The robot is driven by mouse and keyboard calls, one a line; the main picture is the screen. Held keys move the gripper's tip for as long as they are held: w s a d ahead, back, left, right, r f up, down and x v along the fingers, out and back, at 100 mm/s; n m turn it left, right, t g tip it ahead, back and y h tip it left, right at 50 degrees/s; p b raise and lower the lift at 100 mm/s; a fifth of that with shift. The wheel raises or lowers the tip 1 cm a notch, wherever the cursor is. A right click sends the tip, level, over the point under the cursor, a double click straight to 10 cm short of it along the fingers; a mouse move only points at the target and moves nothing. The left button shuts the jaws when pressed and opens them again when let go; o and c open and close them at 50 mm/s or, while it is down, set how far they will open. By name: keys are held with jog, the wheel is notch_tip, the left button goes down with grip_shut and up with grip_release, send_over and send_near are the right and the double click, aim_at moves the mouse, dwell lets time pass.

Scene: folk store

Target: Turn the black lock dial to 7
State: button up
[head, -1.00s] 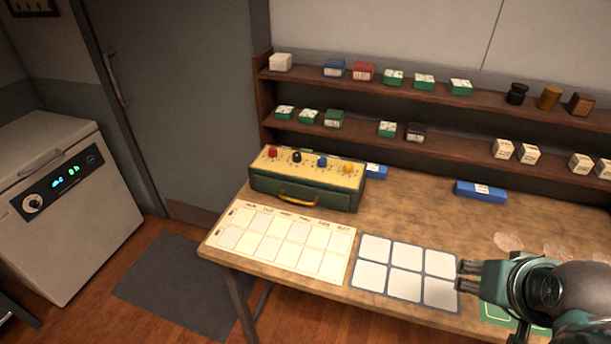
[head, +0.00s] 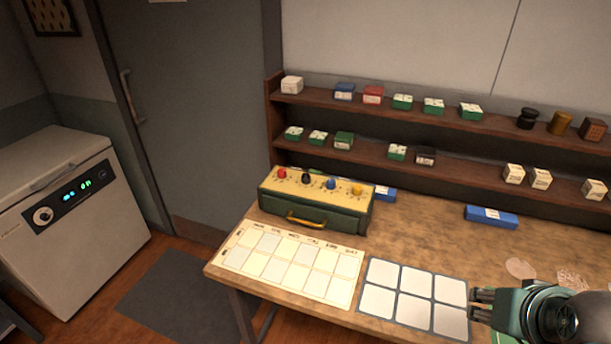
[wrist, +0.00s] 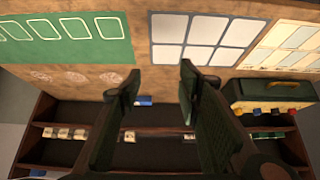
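The black lock dial (head: 306,178) is a small knob on the yellow top of a green case (head: 315,212). It stands second from the left, between a red dial (head: 282,173) and a blue dial (head: 331,183), with a yellow dial (head: 357,190) at the right end. The number it points to is too small to read. My gripper (head: 482,306) is at the lower right of the head view, over the front of the table and well away from the case. In the wrist view my gripper (wrist: 158,78) has its fingers apart with nothing between them. The case also shows at right there (wrist: 268,92).
The case stands on a wooden table (head: 420,235). In front lie a cream card (head: 246,276) and a grey-white gridded mat (head: 399,293). A blue box (head: 491,216) lies to the right. Shelves (head: 440,160) with small boxes run behind. A white machine (head: 60,225) stands left.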

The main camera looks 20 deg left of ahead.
jog(key=w+a+r+n+g+y+p, duration=0.1)
jog(key=w+a+r+n+p, duration=0.45)
jog(key=w, duration=0.45)
jog(key=w+a+r+n+g+p, duration=0.2)
jog(key=w+a+r+n+p, duration=0.15)
jog(key=w+a+r, duration=0.45)
jog(key=n+g+p, duration=0.3)
jog(key=n+p, duration=0.9)
jog(key=n, duration=0.3)
send_over(305, 175)
jog(key=d, duration=0.1)
jog(key=shift+h, duration=0.4)
jog(key=f, duration=1.1)
jog(key=shift+s+d+f, duration=0.2)
jog(key=shift+s, duration=0.05)
jog(key=shift+a+f, duration=0.45)
jog(key=shift+a, duration=0.1)
jog(key=shift+f, duration=0.1)
jog(key=shift+w+f+p, duration=0.15)
jog(key=shift+f+p, duration=0.15)
jog(key=shift+f, duration=3.5)
